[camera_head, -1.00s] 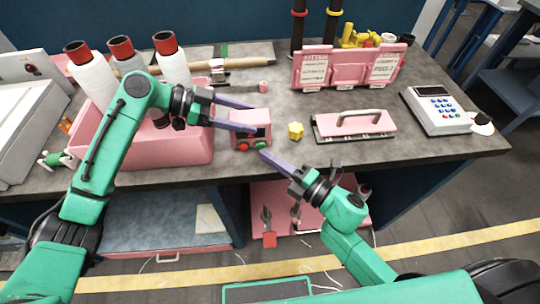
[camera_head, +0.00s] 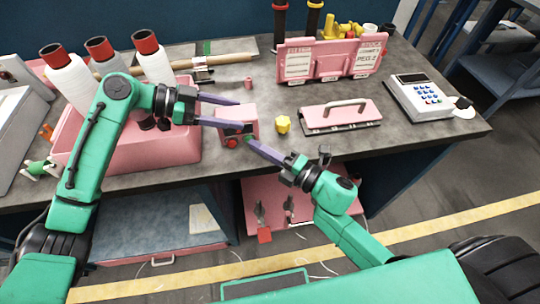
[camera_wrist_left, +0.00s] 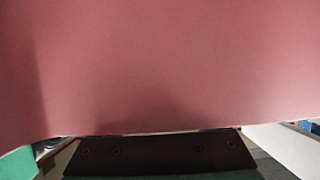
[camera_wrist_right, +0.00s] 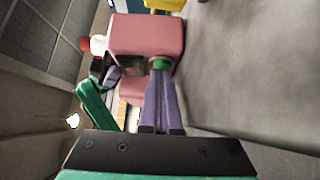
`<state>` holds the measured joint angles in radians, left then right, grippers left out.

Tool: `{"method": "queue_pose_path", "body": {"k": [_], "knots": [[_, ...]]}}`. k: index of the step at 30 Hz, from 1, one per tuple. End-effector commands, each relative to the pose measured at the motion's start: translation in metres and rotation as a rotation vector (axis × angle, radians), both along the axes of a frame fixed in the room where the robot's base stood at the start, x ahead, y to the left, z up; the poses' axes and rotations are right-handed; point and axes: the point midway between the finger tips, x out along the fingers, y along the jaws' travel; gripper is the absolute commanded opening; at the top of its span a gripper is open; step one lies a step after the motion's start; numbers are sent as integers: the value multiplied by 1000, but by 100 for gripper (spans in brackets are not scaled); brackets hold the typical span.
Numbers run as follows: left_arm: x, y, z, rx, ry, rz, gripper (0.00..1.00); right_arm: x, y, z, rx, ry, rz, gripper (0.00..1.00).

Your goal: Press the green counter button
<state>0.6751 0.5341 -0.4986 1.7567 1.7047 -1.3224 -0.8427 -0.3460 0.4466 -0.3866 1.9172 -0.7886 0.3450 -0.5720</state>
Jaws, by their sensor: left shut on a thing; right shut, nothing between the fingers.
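The pink counter box (camera_head: 251,113) stands on the table near its front edge, with a red button (camera_head: 232,142) low on its front. My left gripper (camera_head: 240,113) is shut on the box, reaching in from the left. A pink surface fills most of the left wrist view and hides its fingers. My right gripper (camera_head: 249,142) is shut and empty, its tips at the box's front. The right wrist view shows the tips right at the green button (camera_wrist_right: 160,63) on the pink box (camera_wrist_right: 150,36); I cannot tell whether it is pressed in.
A pink bin (camera_head: 130,158) with white, red-capped spools stands left of the box. A yellow piece (camera_head: 283,125) and a pink plate with a handle (camera_head: 340,115) lie to the right. A keypad device (camera_head: 428,99) sits farther right. A pink panel (camera_head: 331,62) stands behind.

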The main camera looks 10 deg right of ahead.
Motion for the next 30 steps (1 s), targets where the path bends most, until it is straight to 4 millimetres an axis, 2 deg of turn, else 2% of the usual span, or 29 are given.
{"method": "queue_pose_path", "body": {"k": [6, 13, 29, 30], "knots": [[-1, 1, -5, 12, 8, -4, 0, -28, -28, -2, -3, 4, -7, 0], [-1, 2, -5, 13, 5, -2, 0, -54, -49, -3, 0, 4, 0, 0], [0, 3, -5, 15, 3, 1, 0, -58, -52, -2, 1, 2, 3, 0], [0, 3, -5, 14, 3, 1, 83, -58, -52, -2, 1, 2, 3, 0]]}}
